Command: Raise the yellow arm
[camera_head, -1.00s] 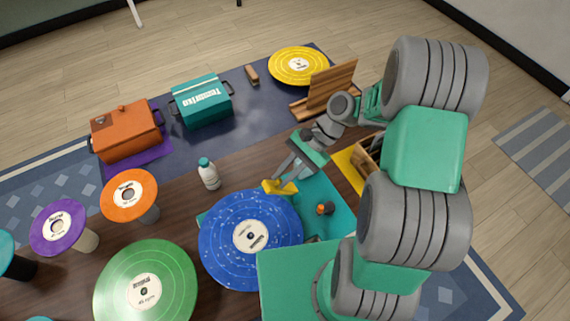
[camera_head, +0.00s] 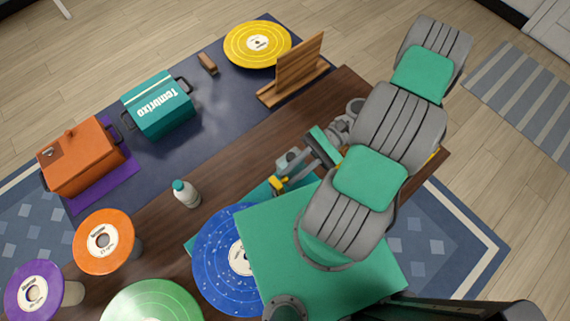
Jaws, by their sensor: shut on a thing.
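The teal turntable (camera_head: 195,246) stands on the dark wooden table with a blue record (camera_head: 212,262) on it. The yellow arm (camera_head: 278,183) shows only as a small piece at the record's far edge. My gripper (camera_head: 280,176) is at this piece and shut on it, seen from above and partly hidden by its own body. I cannot tell how high the yellow arm is above the record. My own arm and green body hide the right part of the turntable and record.
A white bottle (camera_head: 187,194) stands left of the turntable. Orange (camera_head: 104,240), purple (camera_head: 33,291) and green (camera_head: 150,306) records are at the left. A teal box (camera_head: 160,105), an orange box (camera_head: 80,163), a yellow record (camera_head: 257,44) and a wooden stand (camera_head: 298,68) are farther back.

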